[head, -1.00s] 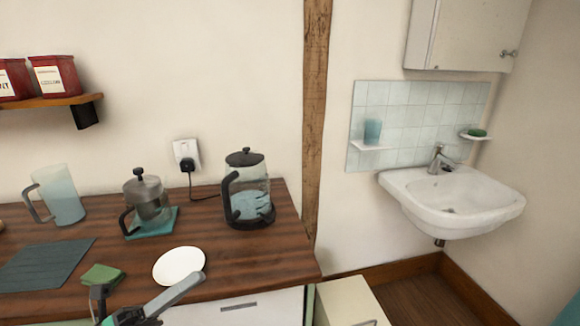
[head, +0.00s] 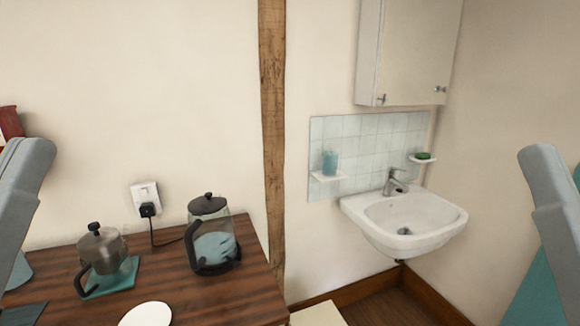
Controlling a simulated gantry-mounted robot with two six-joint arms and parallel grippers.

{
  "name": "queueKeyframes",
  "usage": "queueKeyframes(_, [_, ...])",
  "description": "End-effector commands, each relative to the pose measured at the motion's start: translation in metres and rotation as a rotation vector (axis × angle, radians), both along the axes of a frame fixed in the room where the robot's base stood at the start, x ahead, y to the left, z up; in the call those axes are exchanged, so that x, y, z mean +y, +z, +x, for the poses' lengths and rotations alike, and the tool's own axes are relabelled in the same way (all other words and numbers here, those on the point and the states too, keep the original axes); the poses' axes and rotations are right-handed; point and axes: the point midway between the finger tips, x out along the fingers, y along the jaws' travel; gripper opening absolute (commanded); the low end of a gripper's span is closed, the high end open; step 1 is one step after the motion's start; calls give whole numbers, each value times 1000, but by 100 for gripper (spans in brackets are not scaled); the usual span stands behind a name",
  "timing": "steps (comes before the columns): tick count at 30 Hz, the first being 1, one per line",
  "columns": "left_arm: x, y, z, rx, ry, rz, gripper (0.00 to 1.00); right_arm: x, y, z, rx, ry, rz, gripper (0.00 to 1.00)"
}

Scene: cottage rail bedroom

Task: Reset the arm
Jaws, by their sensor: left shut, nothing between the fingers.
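My left arm, with its grey left gripper (head: 24,178), stands upright at the left edge, above the worktop's left end. It is shut with nothing held; its fingertips are not clearly seen. A grey link of my right arm (head: 557,205) rises at the right edge; my right gripper is not in view.
The dark wooden worktop (head: 185,297) bears a glass kettle (head: 212,240), a coffee pot (head: 104,250) on a teal mat and a white plate (head: 147,315). A sink (head: 402,222) and wall cabinet (head: 405,55) stand right. The middle is open.

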Motion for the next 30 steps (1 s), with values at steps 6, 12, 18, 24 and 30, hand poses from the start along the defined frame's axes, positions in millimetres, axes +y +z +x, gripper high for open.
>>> queueKeyframes(6, [1,118,1,1,3,0,0,0,117,1,2,0,0,96])
queueKeyframes(12, [1,216,1,1,4,0,0,0,216,1,2,0,0,96])
queueKeyframes(18, [1,299,1,2,5,1,0,0,299,1,2,0,0,96])
queueKeyframes(24, [1,328,1,2,5,1,0,0,327,1,3,0,0,96])
queueKeyframes(30, [1,324,1,1,5,1,0,0,323,1,3,0,0,96])
